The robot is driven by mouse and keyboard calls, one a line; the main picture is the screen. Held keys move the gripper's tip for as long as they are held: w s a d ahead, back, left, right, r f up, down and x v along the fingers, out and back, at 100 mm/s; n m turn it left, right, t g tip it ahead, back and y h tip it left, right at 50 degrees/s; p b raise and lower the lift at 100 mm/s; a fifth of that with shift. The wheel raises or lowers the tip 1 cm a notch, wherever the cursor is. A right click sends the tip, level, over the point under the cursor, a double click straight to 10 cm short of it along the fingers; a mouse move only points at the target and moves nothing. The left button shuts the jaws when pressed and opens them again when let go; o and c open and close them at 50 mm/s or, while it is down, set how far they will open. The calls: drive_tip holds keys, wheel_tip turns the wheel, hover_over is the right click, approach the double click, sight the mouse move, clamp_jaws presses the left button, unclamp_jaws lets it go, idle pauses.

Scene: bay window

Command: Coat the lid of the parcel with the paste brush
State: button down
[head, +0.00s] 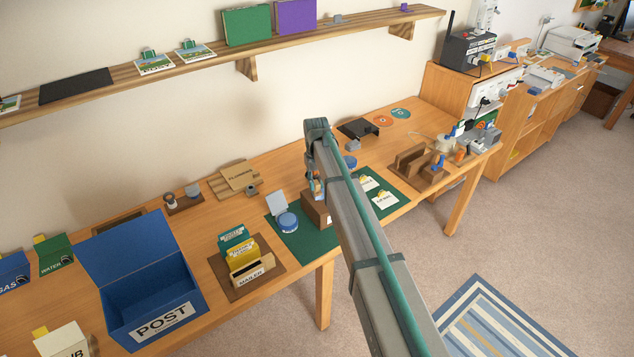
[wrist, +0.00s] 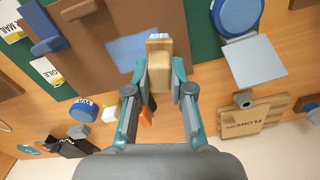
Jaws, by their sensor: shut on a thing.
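My gripper (wrist: 158,75) is shut on the paste brush (wrist: 158,66), a tan wooden block with pale bristles at its far end. The brown parcel (wrist: 95,75) lies beneath the bristle end; in the head view the parcel (head: 316,209) stands on a green mat, partly hidden by my arm. A pale blue patch (wrist: 130,47) shows on the parcel's lid beside the brush; the rest in sight is brown. I cannot tell whether the bristles touch the lid.
Left are a card holder (head: 252,268) and an open blue POST box (head: 150,295). Right are label cards (head: 385,200) on a green mat and a wooden rack (head: 415,165). A shelf runs along the wall above.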

drive_tip(key=shift+s+a+r, duration=0.15)
drive_tip(key=shift+s+a, duration=0.05)
drive_tip(key=shift+a, duration=0.1)
wheel_tip(320, 180, up, 2)
drive_tip(key=shift+r+p, duration=0.2)
drive_tip(key=shift+p, duration=0.3)
drive_tip(key=shift+d+r, duration=0.15)
drive_tip(key=shift+r, duration=0.2)
drive_tip(key=shift+r+p, duration=1.2)
drive_tip(key=shift+r, duration=1.1)
